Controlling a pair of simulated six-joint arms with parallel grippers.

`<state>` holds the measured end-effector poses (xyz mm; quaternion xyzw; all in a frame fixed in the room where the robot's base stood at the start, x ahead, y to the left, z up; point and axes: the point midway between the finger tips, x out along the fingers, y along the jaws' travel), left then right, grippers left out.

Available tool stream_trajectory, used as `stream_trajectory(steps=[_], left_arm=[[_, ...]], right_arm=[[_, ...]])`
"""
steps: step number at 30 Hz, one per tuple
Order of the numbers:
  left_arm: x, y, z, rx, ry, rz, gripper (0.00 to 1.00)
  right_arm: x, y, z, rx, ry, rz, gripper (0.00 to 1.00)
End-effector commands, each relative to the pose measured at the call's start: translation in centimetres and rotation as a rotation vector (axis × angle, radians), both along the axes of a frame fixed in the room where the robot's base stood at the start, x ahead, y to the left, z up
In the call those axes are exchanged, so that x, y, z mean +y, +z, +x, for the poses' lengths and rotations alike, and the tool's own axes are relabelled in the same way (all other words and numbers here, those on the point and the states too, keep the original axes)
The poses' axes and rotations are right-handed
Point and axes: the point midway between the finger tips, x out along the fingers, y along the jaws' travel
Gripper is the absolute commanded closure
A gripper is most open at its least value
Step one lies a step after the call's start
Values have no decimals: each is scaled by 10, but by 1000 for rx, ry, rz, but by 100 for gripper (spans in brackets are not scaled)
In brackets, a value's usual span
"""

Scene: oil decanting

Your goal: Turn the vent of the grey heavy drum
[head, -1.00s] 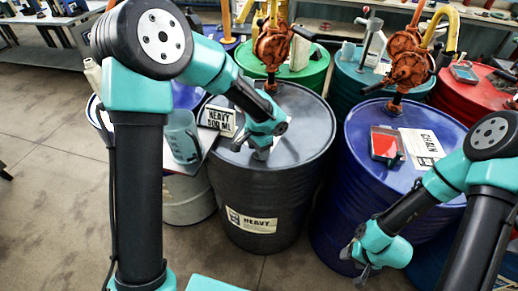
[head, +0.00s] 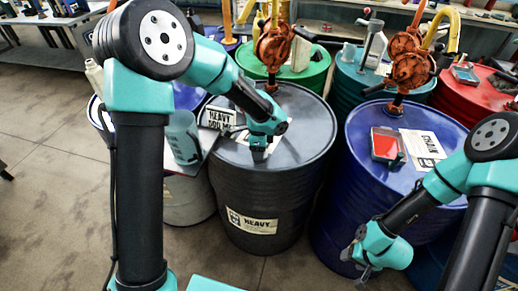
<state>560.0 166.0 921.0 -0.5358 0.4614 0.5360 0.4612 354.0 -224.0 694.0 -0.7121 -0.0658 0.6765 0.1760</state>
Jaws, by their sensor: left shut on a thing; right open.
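The grey heavy drum (head: 255,200) stands in the middle of the head view, with a white HEAVY label (head: 251,222) on its side. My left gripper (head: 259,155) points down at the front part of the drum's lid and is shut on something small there. The vent is hidden by the gripper, so I cannot see how it is turned. A red-brown hand pump (head: 273,45) rises from the back of the lid. My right gripper (head: 360,266) is open and empty, low in front of the blue drum (head: 335,215).
A clear jug (head: 183,137) stands on a stand left of the grey drum, near a HEAVY card (head: 220,118). A red-topped box (head: 386,145) and a CHAIN card (head: 423,145) lie on the blue drum. Green (head: 312,72), teal and red drums stand behind.

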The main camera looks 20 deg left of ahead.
Motion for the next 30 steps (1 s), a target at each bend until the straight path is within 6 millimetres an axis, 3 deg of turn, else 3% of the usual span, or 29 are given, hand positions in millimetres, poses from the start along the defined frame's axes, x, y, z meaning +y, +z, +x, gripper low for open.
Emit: stream_trajectory(steps=[14, 15, 21, 23, 30], left_arm=[[0, 1, 1, -2, -23, 0, 68], [0, 1, 1, -2, -23, 0, 43], [0, 0, 0, -1, -22, 0, 24], [0, 0, 0, -1, -21, 0, 19], [0, 1, 0, -1, -21, 0, 19]], right_arm=[[0, 0, 0, 0, 0, 0, 43], [0, 0, 0, 0, 0, 0, 43], [0, 0, 0, 0, 0, 0, 43], [0, 0, 0, 0, 0, 0, 43], [0, 0, 0, 0, 0, 0, 43]])
